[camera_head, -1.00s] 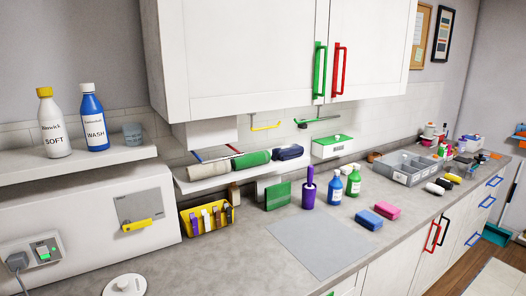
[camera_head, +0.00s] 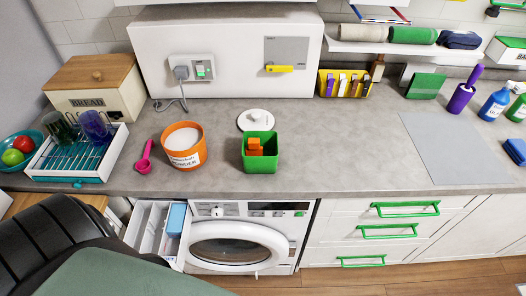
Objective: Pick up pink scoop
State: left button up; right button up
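The pink scoop (camera_head: 145,158) lies on the grey counter in the head view, left of the orange tub of white powder (camera_head: 183,147). Its round bowl is toward the front edge and its handle points toward the back. It is apart from the tub and from the dish rack on its left. Neither gripper shows in the head view.
A dish rack (camera_head: 37,162) with glasses stands left of the scoop. A bread box (camera_head: 80,92) is behind it. A green container (camera_head: 247,153) and a white lid (camera_head: 256,120) are to the right. An open drawer (camera_head: 150,232) juts out below the counter, beside the washing machine (camera_head: 232,241).

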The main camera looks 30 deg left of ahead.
aim_at(144, 166)
jog(key=u, duration=2)
